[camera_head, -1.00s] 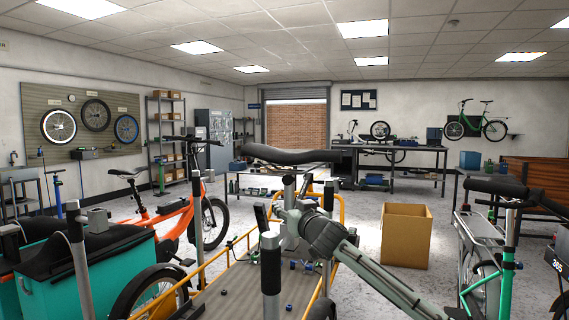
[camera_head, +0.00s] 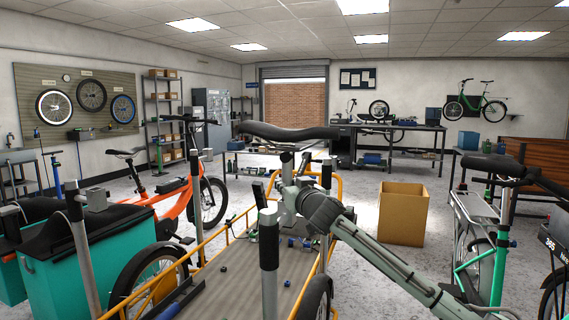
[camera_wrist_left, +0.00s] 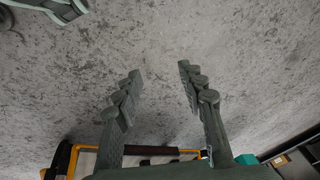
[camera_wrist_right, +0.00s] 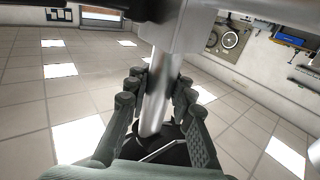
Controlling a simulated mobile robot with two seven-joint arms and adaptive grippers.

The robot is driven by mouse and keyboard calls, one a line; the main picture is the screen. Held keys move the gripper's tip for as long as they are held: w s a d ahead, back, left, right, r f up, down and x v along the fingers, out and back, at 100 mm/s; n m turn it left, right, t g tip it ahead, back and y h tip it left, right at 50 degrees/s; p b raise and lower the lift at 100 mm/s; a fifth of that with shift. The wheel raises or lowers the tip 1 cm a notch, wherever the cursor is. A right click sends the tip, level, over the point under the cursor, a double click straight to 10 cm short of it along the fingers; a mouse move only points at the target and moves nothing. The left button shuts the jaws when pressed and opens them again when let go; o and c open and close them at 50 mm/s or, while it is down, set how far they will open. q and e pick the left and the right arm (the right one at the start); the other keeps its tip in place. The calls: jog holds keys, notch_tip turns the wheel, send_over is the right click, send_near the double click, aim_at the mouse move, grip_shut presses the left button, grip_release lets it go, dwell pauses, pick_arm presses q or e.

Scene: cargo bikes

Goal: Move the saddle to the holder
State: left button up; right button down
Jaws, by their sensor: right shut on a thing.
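The black saddle (camera_head: 287,132) is upright on a silver seatpost (camera_head: 287,162), in the middle of the head view. My right gripper (camera_head: 290,197) is shut on the seatpost below the saddle. In the right wrist view my right gripper (camera_wrist_right: 158,84) has its fingers on both sides of the seatpost (camera_wrist_right: 157,100), with the dark saddle (camera_wrist_right: 165,150) beyond. A grey block (camera_wrist_right: 190,30) lies at the post's other end; I cannot tell whether it is joined to it. My left gripper (camera_wrist_left: 158,78) is open and empty above the floor. I cannot tell which thing is the holder.
A yellow-framed cargo bike platform (camera_head: 245,275) with small loose parts lies below the saddle. Upright posts (camera_head: 269,245) stand around it. A cardboard box (camera_head: 402,213) is on the floor to the right. An orange bike (camera_head: 172,205) and green bike (camera_head: 495,230) flank the area.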

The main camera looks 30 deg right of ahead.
aim_at(287, 135)
notch_tip(287, 135, up, 10)
jog(key=shift+r, duration=0.15)
pick_arm(q)
jog(key=shift+f, duration=0.5)
jog(key=shift+p, duration=0.3)
pick_arm(e)
jog(key=shift+r, duration=0.1)
jog(key=shift+r+p, duration=1.05)
jog(key=shift+r, duration=0.25)
pick_arm(q)
jog(key=shift+v, duration=1.05)
pick_arm(e)
jog(key=shift+r, duration=3.6)
pick_arm(q)
jog(key=shift+w+a, duration=0.1)
jog(key=shift+w, duration=0.05)
